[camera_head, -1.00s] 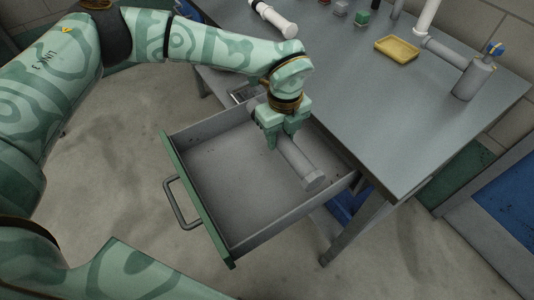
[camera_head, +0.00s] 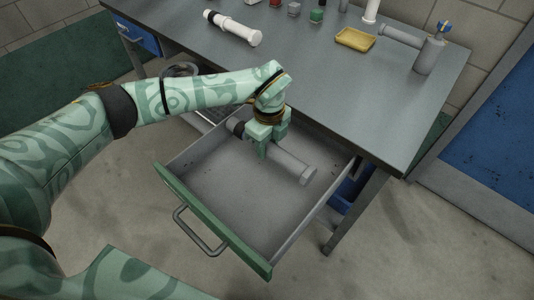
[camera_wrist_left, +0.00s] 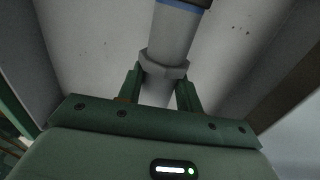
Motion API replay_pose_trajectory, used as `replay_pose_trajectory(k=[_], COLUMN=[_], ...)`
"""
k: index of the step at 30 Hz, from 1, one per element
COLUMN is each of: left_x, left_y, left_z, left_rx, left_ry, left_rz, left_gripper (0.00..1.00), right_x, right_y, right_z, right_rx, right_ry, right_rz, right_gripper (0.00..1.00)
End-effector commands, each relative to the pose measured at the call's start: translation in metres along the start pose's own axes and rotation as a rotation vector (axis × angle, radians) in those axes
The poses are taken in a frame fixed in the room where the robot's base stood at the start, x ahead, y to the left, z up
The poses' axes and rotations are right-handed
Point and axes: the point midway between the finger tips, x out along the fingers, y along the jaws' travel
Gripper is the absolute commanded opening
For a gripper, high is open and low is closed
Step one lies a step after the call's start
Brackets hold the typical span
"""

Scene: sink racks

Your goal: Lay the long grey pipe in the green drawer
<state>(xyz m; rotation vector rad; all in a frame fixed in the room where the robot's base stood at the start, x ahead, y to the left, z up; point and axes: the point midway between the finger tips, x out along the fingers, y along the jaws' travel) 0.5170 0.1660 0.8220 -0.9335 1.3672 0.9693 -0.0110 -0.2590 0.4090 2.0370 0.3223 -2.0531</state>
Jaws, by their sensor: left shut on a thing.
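The long grey pipe (camera_head: 290,163) has a dark band near its back-left end. It lies lengthwise within the outline of the open green drawer (camera_head: 205,217), toward the back. My left gripper (camera_head: 267,148) points down and is shut on the pipe near its middle. In the left wrist view, the pipe (camera_wrist_left: 172,35) runs between the two fingers, with a thicker collar just beyond the fingertips and a blue ring near the dark end. I cannot tell whether the pipe touches the drawer floor. My right gripper is not in view.
The grey workbench (camera_head: 330,100) stands over the drawer's back. It holds a white pipe (camera_head: 235,29), a yellow tray (camera_head: 355,39), a grey pipe fitting (camera_head: 428,56) and several small blocks. The drawer's front floor is bare.

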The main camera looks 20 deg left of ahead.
Motion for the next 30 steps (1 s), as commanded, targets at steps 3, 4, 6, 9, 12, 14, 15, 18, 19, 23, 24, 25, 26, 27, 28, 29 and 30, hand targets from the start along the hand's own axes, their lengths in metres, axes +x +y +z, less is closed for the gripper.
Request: replay_pose_trajectory(k=[3, 4, 6, 9, 12, 14, 15, 18, 19, 23, 24, 25, 26, 27, 28, 29, 30], left_x=[0.016, 0.018, 0.019, 0.026, 0.045, 0.056, 0.060, 0.059, 0.058, 0.058, 0.058, 0.059, 0.060, 0.060, 0.060, 0.060, 0.060], left_y=[-0.008, -0.009, -0.011, -0.014, -0.015, -0.015, -0.016, -0.016, -0.016, -0.016, -0.016, -0.016, -0.016, -0.016, -0.016, -0.016, -0.016], left_z=[0.009, 0.011, 0.013, 0.018, 0.020, 0.020, 0.020, 0.020, 0.020, 0.020, 0.020, 0.020, 0.020, 0.020, 0.020, 0.020, 0.020], left_rx=[0.000, 0.000, 0.000, 0.000, 0.002, 0.002, 0.002, 0.001, 0.001, 0.001, 0.001, 0.001, 0.001, 0.001, 0.001, 0.001, 0.001], left_ry=[0.002, 0.002, 0.001, 0.001, 0.002, 0.003, 0.003, 0.001, 0.001, 0.000, 0.000, 0.000, 0.000, 0.000, 0.000, 0.000, 0.000], left_rz=[-0.001, -0.002, -0.003, -0.002, 0.001, 0.002, 0.002, -0.003, -0.004, -0.004, -0.003, -0.003, -0.003, -0.003, -0.003, -0.003, -0.003], left_gripper=[0.04, 0.04, 0.04, 0.04, 0.04, 0.04, 0.04, 0.04, 0.04, 0.04, 0.04, 0.04, 0.04, 0.44, 0.52, 0.57, 0.57], right_x=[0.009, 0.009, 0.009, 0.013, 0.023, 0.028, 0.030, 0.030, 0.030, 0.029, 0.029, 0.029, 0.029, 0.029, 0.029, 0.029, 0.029], right_y=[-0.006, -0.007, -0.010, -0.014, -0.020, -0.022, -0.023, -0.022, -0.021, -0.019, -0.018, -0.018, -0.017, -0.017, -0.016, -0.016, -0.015], right_z=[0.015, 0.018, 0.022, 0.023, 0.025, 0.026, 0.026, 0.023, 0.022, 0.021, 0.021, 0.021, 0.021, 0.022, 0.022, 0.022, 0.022], right_rx=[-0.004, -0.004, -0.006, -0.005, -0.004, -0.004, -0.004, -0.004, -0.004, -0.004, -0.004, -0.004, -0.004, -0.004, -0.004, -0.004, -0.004], right_ry=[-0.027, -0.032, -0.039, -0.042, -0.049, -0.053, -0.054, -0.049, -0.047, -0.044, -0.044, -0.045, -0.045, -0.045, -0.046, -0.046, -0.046], right_rz=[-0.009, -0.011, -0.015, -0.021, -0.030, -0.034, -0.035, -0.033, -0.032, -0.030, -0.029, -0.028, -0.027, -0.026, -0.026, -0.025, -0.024], right_gripper=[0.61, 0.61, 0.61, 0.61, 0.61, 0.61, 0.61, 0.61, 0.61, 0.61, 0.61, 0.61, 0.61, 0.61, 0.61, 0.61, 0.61])
